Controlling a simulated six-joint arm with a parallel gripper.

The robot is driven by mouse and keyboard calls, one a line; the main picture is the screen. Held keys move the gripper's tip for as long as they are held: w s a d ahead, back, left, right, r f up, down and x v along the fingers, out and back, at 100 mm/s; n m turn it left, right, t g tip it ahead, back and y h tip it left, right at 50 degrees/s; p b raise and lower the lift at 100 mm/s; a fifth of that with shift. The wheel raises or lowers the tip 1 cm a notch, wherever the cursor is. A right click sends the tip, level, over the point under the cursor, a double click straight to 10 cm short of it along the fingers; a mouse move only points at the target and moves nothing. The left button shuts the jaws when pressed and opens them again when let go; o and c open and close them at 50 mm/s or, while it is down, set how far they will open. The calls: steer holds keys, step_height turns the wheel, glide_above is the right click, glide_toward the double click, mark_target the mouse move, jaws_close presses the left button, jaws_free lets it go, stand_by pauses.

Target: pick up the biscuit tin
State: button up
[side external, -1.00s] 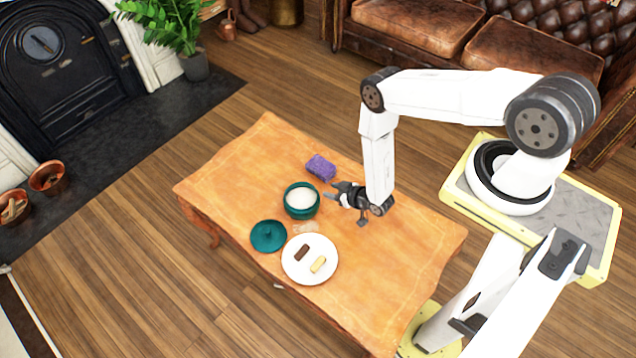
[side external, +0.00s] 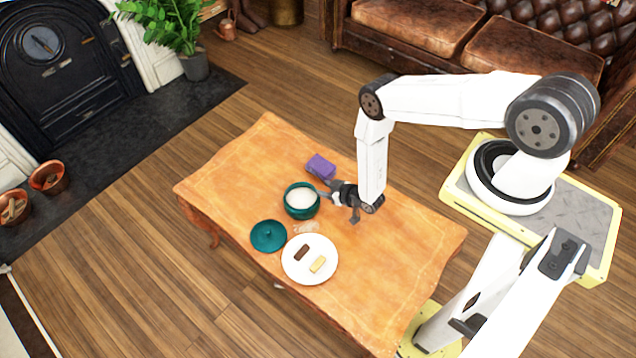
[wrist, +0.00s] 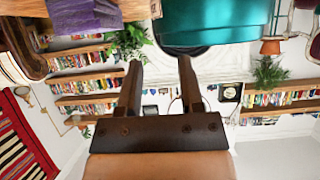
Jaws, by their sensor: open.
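The biscuit tin (side external: 301,214) is a round teal tin, open at the top with a white inside, upright on the wooden table. Its teal lid (side external: 268,237) lies apart from it, toward the front left. My gripper (side external: 325,192) is at the tin's right side, low and pointing left, with its jaws open. In the wrist view my gripper (wrist: 158,63) shows two parted dark fingers with nothing between them. The tin (wrist: 214,22) fills the top there, beyond and to the right of the fingertips. I cannot tell whether a finger touches it.
A purple sponge-like block (side external: 320,166) lies just behind the tin and close to my gripper. A white plate (side external: 296,273) with a dark and a pale biscuit is in front, with a small clear item (side external: 306,228) between. The table's (side external: 235,180) left part is clear.

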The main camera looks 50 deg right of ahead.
mark_target(316, 188)
steer(key=shift+x, duration=2.35)
steer(key=shift+a, duration=0.1)
jaws_close()
